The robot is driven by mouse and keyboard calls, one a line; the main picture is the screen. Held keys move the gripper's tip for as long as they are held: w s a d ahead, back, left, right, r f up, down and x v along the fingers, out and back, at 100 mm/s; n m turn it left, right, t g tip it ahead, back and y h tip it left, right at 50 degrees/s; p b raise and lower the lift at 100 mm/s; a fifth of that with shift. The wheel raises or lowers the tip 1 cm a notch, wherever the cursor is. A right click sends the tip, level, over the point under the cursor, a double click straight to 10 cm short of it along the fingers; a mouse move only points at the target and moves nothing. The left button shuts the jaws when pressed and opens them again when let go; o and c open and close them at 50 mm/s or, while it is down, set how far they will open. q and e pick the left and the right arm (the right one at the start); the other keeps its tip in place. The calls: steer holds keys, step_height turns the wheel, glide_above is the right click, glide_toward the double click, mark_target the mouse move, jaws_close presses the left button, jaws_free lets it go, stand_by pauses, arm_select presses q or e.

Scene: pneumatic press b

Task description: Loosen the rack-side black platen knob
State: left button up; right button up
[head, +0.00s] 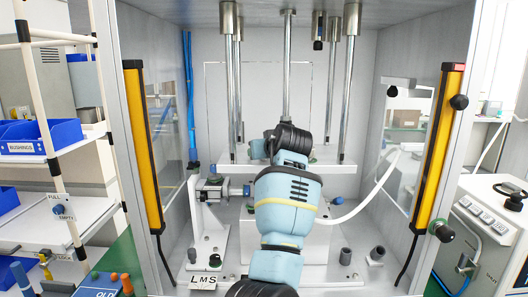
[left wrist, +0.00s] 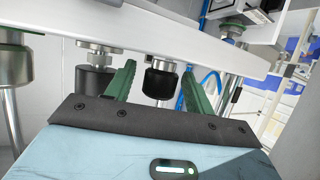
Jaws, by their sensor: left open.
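The rack-side black platen knob (left wrist: 160,82) hangs below the white platen (left wrist: 150,48) in the left wrist view, with a bright metal collar above it. My left gripper (left wrist: 157,70) is open, its two green fingers standing on either side of this knob, with visible gaps. I cannot tell how deep the knob sits between them. A second black knob (left wrist: 94,79) hangs to the left, outside the fingers. In the head view the platen (head: 347,170) spans the press, and my arm hides the left fingers and the knobs. My right gripper is not in view.
Steel guide rods (head: 333,85) rise from the platen. Yellow posts (head: 143,150) flank the press opening. A bracketed fixture (head: 207,215) stands left on the press base. The rack with blue bins (head: 28,137) is at left. A white hose (head: 372,195) curves at right.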

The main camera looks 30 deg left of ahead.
arm_select(q)
steer(key=v, duration=0.7)
steer(key=shift+s+d, duration=0.25)
steer(key=shift+d, duration=0.1)
steer(key=shift+r, duration=0.1)
